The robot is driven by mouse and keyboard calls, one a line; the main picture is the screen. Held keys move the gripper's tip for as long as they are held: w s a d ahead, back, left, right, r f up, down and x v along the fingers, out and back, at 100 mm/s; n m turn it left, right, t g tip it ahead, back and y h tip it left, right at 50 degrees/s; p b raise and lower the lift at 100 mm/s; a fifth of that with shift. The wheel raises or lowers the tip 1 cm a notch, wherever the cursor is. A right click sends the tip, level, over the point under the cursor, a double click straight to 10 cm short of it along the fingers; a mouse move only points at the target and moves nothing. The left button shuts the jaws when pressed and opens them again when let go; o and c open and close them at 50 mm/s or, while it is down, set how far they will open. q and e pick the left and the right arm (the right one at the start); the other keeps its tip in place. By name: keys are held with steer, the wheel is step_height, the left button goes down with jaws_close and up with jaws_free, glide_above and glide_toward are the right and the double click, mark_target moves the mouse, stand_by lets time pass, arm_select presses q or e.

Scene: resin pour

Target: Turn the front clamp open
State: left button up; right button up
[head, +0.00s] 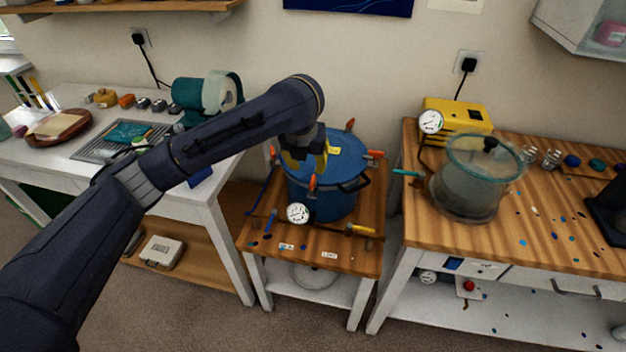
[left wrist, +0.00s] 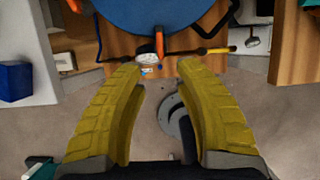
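The blue pressure pot (head: 325,198) stands on a small wooden stand, with its blue lid on and several orange-handled clamps around the rim. The front clamp (head: 312,182) has an orange handle that stands roughly upright at the pot's near edge; it also shows in the left wrist view (left wrist: 159,44). My left gripper (head: 305,160) is over the near side of the lid. In the left wrist view its yellow fingers (left wrist: 158,68) are apart and empty, with the front clamp just beyond the gap between the tips. My right gripper is not in view.
A round gauge (head: 298,213) sits at the pot's front, near a yellow-handled tool (head: 360,230) on the stand (head: 285,262). A right-hand bench holds a clear chamber (head: 468,185) and a yellow pump (head: 460,117). A white bench (head: 60,165) stands left.

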mark_target(312, 180)
arm_select(q)
steer(key=x, duration=1.1)
steer(key=shift+w+f, duration=0.25)
steer(key=shift+f, duration=0.05)
jaws_close()
